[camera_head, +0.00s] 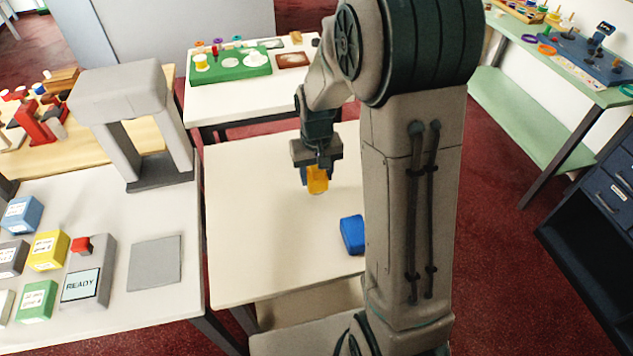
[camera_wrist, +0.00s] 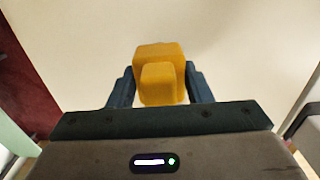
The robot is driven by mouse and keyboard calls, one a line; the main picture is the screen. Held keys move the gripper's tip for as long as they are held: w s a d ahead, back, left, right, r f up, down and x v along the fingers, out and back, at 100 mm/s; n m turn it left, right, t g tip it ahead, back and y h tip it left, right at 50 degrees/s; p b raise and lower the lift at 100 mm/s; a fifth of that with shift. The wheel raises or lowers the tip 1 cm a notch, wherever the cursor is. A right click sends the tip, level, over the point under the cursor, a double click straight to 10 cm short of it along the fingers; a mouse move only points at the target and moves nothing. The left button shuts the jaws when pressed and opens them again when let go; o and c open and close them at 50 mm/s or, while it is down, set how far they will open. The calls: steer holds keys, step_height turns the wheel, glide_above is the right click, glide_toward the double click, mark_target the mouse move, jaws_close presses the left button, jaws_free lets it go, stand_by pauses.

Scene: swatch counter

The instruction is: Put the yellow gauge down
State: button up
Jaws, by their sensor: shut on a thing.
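The yellow gauge (camera_head: 318,180) is a small yellow block with a narrower upper part. My gripper (camera_head: 314,172) is shut on it, pointing down over the cream table (camera_head: 240,235). In the wrist view the yellow gauge (camera_wrist: 159,62) sits between the two dark fingers of my gripper (camera_wrist: 160,88), one on each side. Its underside is close to the table top; I cannot tell whether it touches.
A blue block (camera_head: 352,235) lies on the same table, right and nearer. The table's left part is clear. A counter at left holds several labelled blocks, a READY device (camera_head: 88,275) and a grey pad (camera_head: 154,263). A grey frame (camera_head: 125,110) stands behind.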

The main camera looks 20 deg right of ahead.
mark_target(317, 184)
steer(key=shift+f, duration=1.9)
steer(key=shift+f, duration=0.25)
steer(key=o, duration=0.9)
steer(key=shift+r, duration=0.1)
steer(key=shift+r, duration=0.1)
